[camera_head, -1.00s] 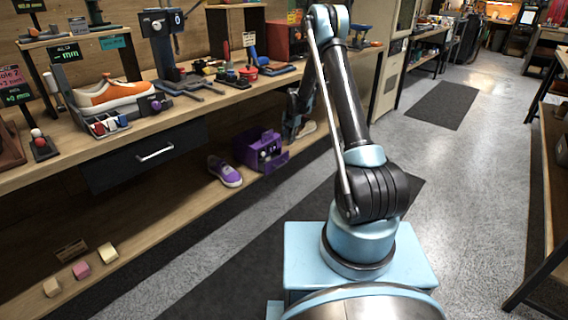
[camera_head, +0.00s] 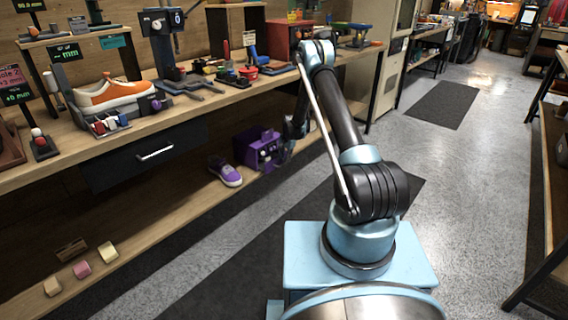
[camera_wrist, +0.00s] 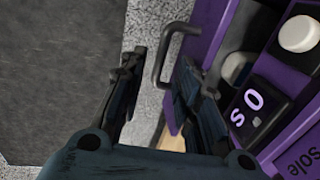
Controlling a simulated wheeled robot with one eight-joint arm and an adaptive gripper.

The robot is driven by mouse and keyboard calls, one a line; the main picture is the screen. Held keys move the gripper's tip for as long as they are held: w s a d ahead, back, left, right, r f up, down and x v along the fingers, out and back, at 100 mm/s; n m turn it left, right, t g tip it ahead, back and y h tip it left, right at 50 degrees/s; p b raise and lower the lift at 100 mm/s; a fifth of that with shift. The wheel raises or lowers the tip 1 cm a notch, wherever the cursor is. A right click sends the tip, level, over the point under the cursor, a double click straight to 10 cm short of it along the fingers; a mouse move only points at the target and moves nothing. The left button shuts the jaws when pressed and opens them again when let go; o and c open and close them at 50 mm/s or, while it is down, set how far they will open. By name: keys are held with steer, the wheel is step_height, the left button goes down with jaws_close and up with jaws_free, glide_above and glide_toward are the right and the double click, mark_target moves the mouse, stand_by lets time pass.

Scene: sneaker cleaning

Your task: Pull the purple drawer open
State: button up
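The purple drawer unit (camera_head: 256,150) stands on the low shelf, with a white knob on its front. In the wrist view, the purple drawer front (camera_wrist: 212,32) carries a dark bar handle (camera_wrist: 160,62). A dark gap with a grey rounded thing shows behind this front, so the drawer looks partly open. My gripper (camera_wrist: 160,92) is open, one finger left of the handle and the other right of it, overlapping the drawer front. I cannot tell whether either finger touches. In the head view my gripper (camera_head: 288,146) is at the unit's right side and hides part of the drawer.
A purple sneaker (camera_head: 225,171) lies just left of the unit on the shelf. The workbench (camera_head: 200,103) with tools and an orange sneaker (camera_head: 110,97) is above. A black drawer (camera_head: 145,158) hangs under it. The floor to the right is clear.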

steer(key=shift+w+a+f, duration=0.1)
steer(key=shift+a+f, duration=0.05)
steer(key=shift+f, duration=0.95)
